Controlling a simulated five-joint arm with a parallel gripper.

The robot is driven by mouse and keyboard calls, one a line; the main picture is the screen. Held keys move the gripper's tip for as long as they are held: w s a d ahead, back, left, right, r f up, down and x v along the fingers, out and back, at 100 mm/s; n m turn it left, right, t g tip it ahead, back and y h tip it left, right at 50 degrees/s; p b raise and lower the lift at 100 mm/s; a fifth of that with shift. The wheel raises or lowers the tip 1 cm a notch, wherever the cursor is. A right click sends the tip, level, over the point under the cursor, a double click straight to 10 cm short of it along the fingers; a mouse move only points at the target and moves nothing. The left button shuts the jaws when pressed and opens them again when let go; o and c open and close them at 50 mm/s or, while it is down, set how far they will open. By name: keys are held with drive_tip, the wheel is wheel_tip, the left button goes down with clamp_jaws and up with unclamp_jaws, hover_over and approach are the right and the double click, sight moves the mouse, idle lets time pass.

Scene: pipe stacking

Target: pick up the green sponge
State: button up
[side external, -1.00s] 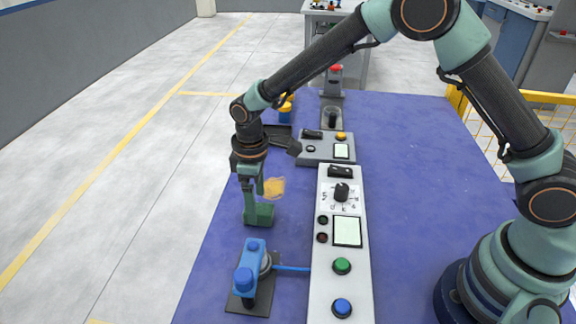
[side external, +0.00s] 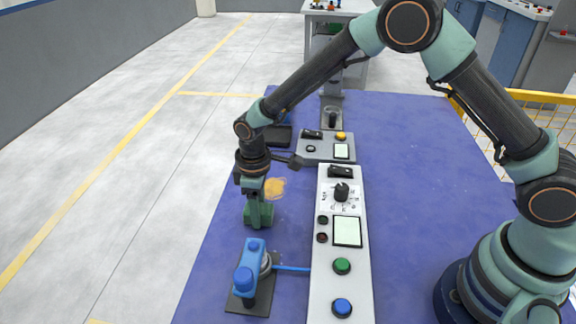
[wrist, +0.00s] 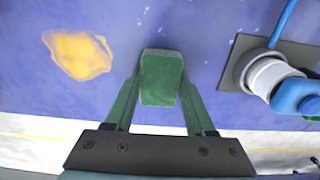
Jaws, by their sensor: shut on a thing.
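The green sponge (wrist: 161,80) is a dark green block between the two green fingers of my gripper (wrist: 160,95) in the wrist view. In the side external view, the sponge (side external: 259,219) is at the fingertips of my gripper (side external: 258,205), low over the blue table, and the fingers partly cover it. My gripper is shut on the sponge. I cannot tell whether the sponge still touches the table.
A yellow-orange spill (side external: 275,188) lies beside the gripper. A blue valve-like device (side external: 248,275) on a dark plate stands close in front, with a blue hose to the grey control panel (side external: 341,293). The blue table (side external: 410,190) is clear right of the panel.

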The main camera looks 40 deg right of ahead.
drive_tip(key=shift+r, duration=0.15)
wheel_tip(320, 180, up, 20)
idle(0.3)
